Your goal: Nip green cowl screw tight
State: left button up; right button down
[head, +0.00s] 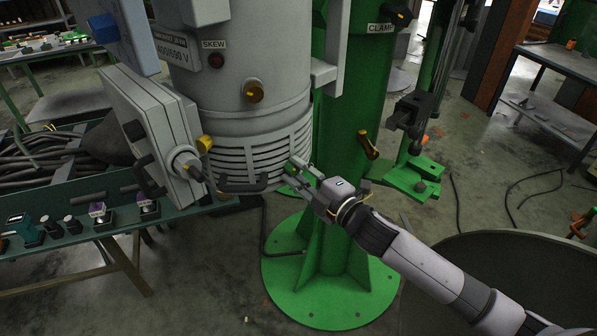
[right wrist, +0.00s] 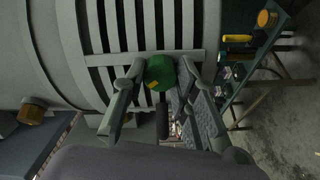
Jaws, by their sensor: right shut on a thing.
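The green cowl screw (right wrist: 160,73) is a round green knob with a small yellow mark, on the slatted grey cowl (right wrist: 130,30) in the right wrist view. My right gripper (right wrist: 160,80) has its fingers on either side of the knob and is shut on it. In the head view, my right gripper (head: 290,168) reaches from the lower right to the lower edge of the slatted cowl (head: 280,150). The knob is mostly hidden there by the fingers. How tight the screw is cannot be told. My left gripper is not in view.
A black handle (head: 243,186) sticks out just left of my right gripper. A green column (head: 345,130) with a round base stands behind the gripper. A grey box (head: 150,125) with a yellow knob is at left. A large dark round vessel (head: 500,270) is lower right.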

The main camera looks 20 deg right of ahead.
jog(key=shift+r, duration=0.3)
jog(key=c, duration=1.6)
grip_release()
jog(key=o, duration=0.3)
jog(key=shift+f, duration=0.15)
jog(key=shift+f, duration=0.1)
jog(key=v, duration=1.2)
